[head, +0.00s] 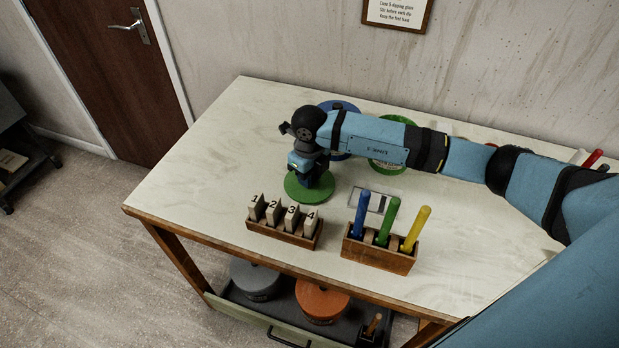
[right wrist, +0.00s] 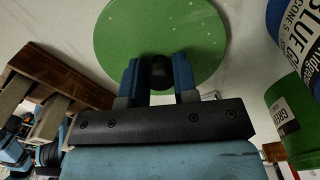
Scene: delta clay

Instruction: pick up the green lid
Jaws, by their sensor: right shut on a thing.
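The green lid (head: 318,193) is a flat round disc with a dark knob at the left-centre of the table. In the right wrist view the lid (right wrist: 150,30) fills the top middle, and its black knob (right wrist: 161,72) sits between the two blue fingers. My right gripper (head: 306,176) reaches down over the lid and is shut on the knob (right wrist: 158,80). I cannot tell whether the lid touches the table or hangs just above it. The gripper hides part of the lid in the head view. My left gripper is not in view.
A blue bucket (head: 341,105) and a green bucket (head: 387,168) stand behind my right arm. In front are a wooden rack of numbered tiles (head: 283,231) and a wooden holder with coloured sticks (head: 378,252). The table's left part (head: 205,160) is clear.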

